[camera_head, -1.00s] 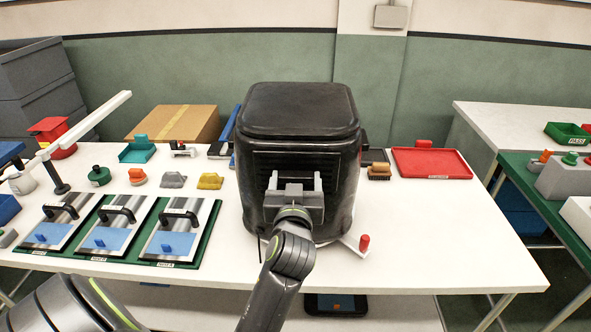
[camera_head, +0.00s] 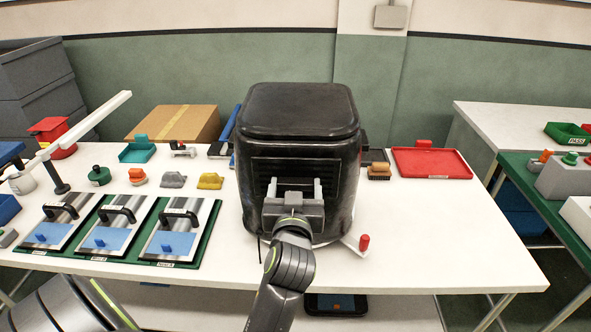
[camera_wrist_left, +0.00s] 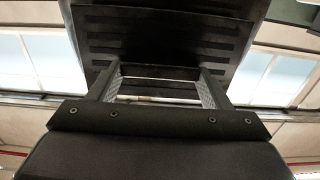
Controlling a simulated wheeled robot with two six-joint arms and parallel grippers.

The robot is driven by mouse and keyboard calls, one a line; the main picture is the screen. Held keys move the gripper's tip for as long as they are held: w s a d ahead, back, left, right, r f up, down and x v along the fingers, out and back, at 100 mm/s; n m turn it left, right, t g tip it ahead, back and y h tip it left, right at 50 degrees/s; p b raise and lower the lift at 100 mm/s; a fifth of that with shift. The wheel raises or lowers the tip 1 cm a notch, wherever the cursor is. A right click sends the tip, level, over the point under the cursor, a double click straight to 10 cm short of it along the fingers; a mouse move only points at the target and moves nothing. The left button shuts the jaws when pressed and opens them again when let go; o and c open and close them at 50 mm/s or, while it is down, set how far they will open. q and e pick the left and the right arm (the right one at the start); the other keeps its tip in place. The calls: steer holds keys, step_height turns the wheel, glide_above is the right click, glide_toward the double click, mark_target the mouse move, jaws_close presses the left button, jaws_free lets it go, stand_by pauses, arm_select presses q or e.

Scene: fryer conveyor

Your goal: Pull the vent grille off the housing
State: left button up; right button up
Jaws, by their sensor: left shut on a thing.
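The black housing (camera_head: 298,110) stands on the white table in the head view. The dark slatted vent grille (camera_head: 296,163) is at its front face, partly hidden by my left gripper. My left gripper (camera_head: 295,188) is in front of the grille, its two pale fingers wide apart and shut on it. In the left wrist view the gripper (camera_wrist_left: 160,88) has a finger at each side, with the grille's dark slats (camera_wrist_left: 165,35) above and beyond. Whether the grille has come away from the housing is hard to tell. My right gripper is out of view.
Left of the housing, several panels with black handles lie on a green tray (camera_head: 126,262). A red tray (camera_head: 432,178) and a brown brush (camera_head: 379,172) are to its right. A red knob (camera_head: 364,241) stands near its front right corner. The table's right front is clear.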

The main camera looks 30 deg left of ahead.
arm_select(q)
steer(key=shift+v, duration=1.1)
